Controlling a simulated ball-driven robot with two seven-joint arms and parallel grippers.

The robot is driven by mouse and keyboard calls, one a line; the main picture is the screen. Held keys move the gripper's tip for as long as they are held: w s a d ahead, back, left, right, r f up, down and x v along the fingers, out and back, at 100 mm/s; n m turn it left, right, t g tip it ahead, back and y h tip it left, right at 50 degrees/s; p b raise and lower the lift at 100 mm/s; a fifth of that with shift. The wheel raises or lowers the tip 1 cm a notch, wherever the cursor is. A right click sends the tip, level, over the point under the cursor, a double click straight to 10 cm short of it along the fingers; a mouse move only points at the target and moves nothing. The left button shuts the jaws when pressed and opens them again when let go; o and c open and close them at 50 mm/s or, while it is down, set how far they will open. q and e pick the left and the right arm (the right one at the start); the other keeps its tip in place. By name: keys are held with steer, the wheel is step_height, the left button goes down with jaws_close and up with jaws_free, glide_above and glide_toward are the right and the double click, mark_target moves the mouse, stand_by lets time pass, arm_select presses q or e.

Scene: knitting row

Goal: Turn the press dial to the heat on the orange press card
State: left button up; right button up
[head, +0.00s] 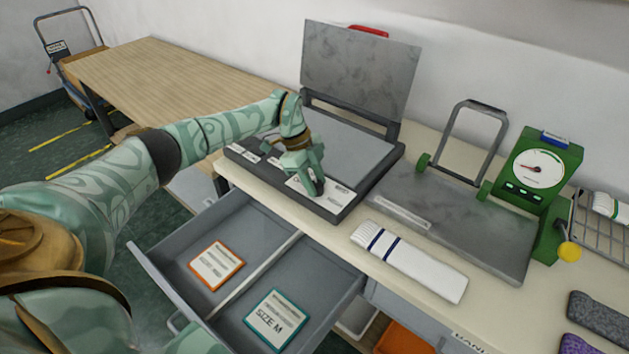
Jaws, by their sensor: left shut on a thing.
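The press (349,146) stands on the bench with its grey lid raised. Its dial (319,187) is dark and sits at the front edge on a white label plate, mostly hidden by my gripper. My left gripper (312,184) points down and is shut on the dial. The dial's setting cannot be read. The orange press card (216,265) lies in the left compartment of the open drawer; its print is too small to read. A teal card (275,320) marked "SIZE M" lies in the right compartment.
The open drawer (160,277) juts out below the press. To the right are a folded white knit piece (409,262), a grey flat plate (480,232), a green dial gauge (538,170) and a wire rack (590,225). A wooden table (160,75) stands behind left.

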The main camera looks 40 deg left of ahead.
arm_select(q)
steer(key=m+b, duration=0.1)
steer(key=m, duration=0.1)
steer(key=m+g, duration=0.1)
steer(key=m, duration=0.1)
steer(key=shift+w+m+g+b, duration=0.2)
steer(key=shift+m+g+b, duration=0.1)
steer(key=shift+b, duration=0.1)
steer(key=m+g+b, duration=0.1)
steer(key=m, duration=0.1)
steer(key=m+g+y+b, duration=0.1)
steer(key=m, duration=0.2)
steer(key=shift+w+d, duration=0.1)
steer(key=m, duration=0.2)
steer(key=m+y+b, duration=0.1)
steer(key=m, duration=0.1)
steer(key=shift+g+y, duration=0.3)
steer(key=shift+d+m+g+y+b, duration=0.15)
steer(key=shift+m+g+y+b, duration=0.25)
steer(key=shift+m, duration=1.2)
arm_select(e)
steer(key=shift+s+d+f, duration=0.1)
steer(key=shift+s+f, duration=0.2)
steer(key=shift+f, duration=0.65)
steer(key=shift+s+a+f, duration=0.1)
steer(key=shift+s+f, duration=0.25)
steer(key=shift+f, duration=0.55)
steer(key=shift+s+d+f, duration=0.1)
steer(key=shift+s+f, duration=0.2)
steer(key=shift+f, duration=0.65)
